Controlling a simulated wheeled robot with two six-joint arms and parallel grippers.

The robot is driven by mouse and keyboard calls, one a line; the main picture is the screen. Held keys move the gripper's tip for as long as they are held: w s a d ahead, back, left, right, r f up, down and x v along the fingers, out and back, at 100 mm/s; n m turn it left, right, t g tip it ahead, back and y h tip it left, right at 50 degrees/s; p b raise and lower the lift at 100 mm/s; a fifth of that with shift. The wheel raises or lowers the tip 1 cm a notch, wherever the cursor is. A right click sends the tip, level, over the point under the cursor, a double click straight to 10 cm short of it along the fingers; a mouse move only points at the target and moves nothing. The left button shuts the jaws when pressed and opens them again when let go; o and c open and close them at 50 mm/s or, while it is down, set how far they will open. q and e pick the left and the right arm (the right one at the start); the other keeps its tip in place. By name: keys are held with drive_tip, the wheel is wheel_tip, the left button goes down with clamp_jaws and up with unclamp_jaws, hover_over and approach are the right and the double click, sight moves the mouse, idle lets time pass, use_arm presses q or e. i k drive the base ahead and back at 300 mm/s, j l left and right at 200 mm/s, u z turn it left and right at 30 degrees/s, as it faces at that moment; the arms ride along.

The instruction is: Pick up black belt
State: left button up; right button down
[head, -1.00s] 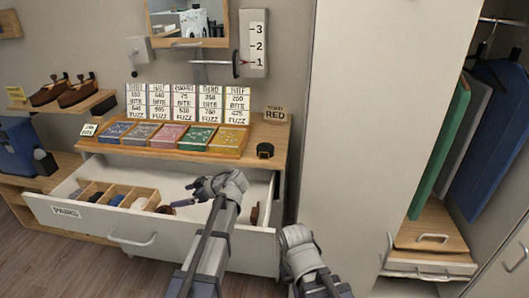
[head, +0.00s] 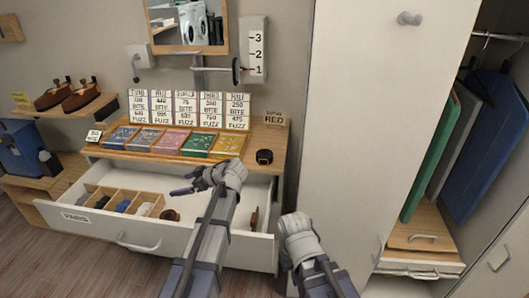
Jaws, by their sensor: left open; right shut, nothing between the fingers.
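A small dark coil (head: 264,156), which looks like the black belt, lies on the right end of the dresser top. A brown coil (head: 170,214) lies in the open drawer, beside the divided tray. My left gripper (head: 186,183) is open and empty above the drawer, its fingers pointing left. It is above and to the right of the brown coil, and left of and below the dark coil. My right gripper (head: 296,222) is shut and empty in front of the dresser's right end; its fingertips are hard to make out.
The open drawer (head: 95,228) is labelled PAIRS and holds a wooden divided tray (head: 104,188) with rolled items. Another brown item (head: 254,217) lies at its right. Colored compartments and cards line the dresser top. A white wardrobe door (head: 350,140) stands at the right.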

sight(263, 156)
drive_tip(key=k+l, duration=0.1)
drive_tip(key=l, duration=0.85)
drive_tip(key=k+l, duration=0.15)
drive_tip(key=l, duration=0.35)
